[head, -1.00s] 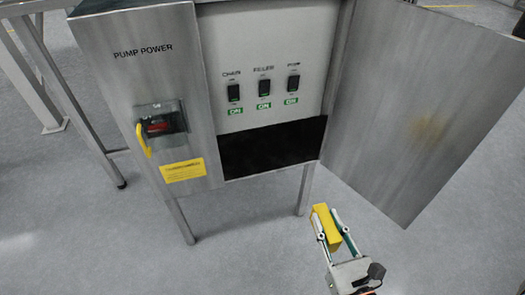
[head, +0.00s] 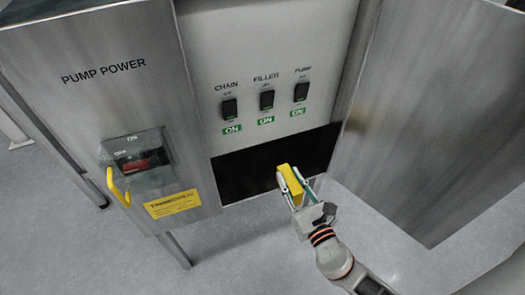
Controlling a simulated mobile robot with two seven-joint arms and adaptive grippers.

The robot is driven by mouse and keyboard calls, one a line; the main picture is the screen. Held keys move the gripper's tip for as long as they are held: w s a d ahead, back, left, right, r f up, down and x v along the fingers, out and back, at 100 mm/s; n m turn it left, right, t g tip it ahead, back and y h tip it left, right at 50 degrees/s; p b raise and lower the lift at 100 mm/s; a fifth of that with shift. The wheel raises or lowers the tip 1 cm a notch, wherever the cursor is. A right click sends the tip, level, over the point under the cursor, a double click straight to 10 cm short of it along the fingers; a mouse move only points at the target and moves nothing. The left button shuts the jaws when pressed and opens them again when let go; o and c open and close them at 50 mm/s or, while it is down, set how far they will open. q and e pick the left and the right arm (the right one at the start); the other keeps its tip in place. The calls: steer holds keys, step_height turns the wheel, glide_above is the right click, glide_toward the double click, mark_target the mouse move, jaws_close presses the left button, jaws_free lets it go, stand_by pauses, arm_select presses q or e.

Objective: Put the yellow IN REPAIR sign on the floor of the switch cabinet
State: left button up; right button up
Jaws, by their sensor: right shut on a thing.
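The yellow sign (head: 289,182) is a small yellow block between the fingers of my right gripper (head: 292,190). The gripper is shut on it, in front of the dark opening at the bottom of the switch cabinet (head: 262,50). The cabinet floor (head: 240,180) lies in black shadow, so I cannot tell whether the sign's tip is inside or just before it. No lettering on the sign is legible. My left gripper is not in view.
The cabinet door (head: 430,110) stands open on the right, close to my right arm. Three switches with green ON labels sit above the opening.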

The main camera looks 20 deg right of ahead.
steer(key=w+b, duration=0.1)
steer(key=w, duration=1.7)
steer(key=f+b, duration=0.1)
steer(key=f, duration=0.1)
steer(key=f+b, duration=0.1)
steer(key=f, duration=0.1)
steer(key=f+b, duration=0.2)
steer(key=shift+s+a+f, duration=0.1)
steer(key=shift+a+f, duration=0.1)
steer(key=shift+a, duration=0.1)
steer(key=shift+w+f+b, duration=0.3)
steer(key=shift+f+b, duration=0.3)
steer(key=shift+f, duration=0.05)
steer(key=shift+w+r, duration=0.1)
steer(key=shift+r, duration=0.35)
steer(key=shift+f, duration=0.3)
steer(key=o, duration=1.1)
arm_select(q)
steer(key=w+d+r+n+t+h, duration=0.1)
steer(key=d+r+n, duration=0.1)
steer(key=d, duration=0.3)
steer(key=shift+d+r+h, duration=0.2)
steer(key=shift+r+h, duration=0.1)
arm_select(e)
steer(key=shift+r, duration=0.1)
